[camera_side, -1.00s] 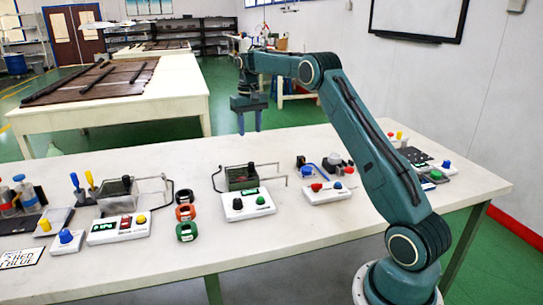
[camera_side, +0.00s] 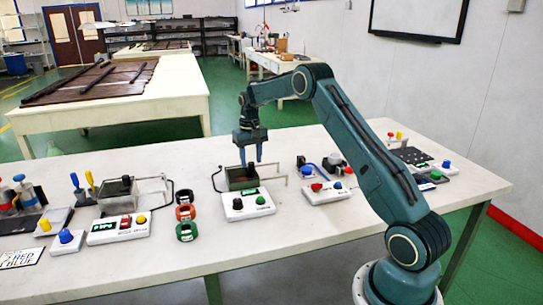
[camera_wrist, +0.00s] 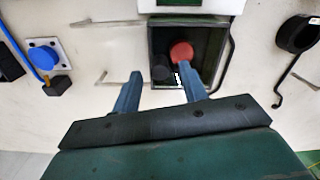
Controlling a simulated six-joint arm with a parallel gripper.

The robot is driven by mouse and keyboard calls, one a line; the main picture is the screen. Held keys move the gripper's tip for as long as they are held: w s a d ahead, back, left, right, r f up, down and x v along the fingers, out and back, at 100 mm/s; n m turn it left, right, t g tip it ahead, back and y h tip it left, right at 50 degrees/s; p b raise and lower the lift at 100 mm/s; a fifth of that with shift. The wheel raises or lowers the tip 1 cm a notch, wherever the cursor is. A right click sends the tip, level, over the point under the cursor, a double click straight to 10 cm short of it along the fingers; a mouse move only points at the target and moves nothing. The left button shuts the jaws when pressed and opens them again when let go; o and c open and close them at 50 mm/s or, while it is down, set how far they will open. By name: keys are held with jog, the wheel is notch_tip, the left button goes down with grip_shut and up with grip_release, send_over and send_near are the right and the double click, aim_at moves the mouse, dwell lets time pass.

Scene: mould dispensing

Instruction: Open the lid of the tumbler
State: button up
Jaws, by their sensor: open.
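The tumbler appears to be the dark green, glassy box (camera_side: 236,182) behind a white control unit near the middle of the table in the side view. It shows at top centre in the wrist view (camera_wrist: 155,45). A black knob (camera_wrist: 160,74) lies between my fingers there, and a red round thing (camera_wrist: 180,51) shows beside it, partly behind the right finger. My gripper (camera_side: 251,162) is open and empty, pointing down just over the box. Contact cannot be told.
A white control unit (camera_side: 247,206) with knobs stands in front of the box. Thin bent rods (camera_side: 216,180) flank it. A similar box (camera_side: 117,192) stands left, beyond coloured rings (camera_side: 186,231). Another button unit (camera_side: 327,193) stands right. Bare table lies in front.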

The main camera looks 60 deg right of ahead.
jog(key=shift+f, duration=1.15)
grip_shut()
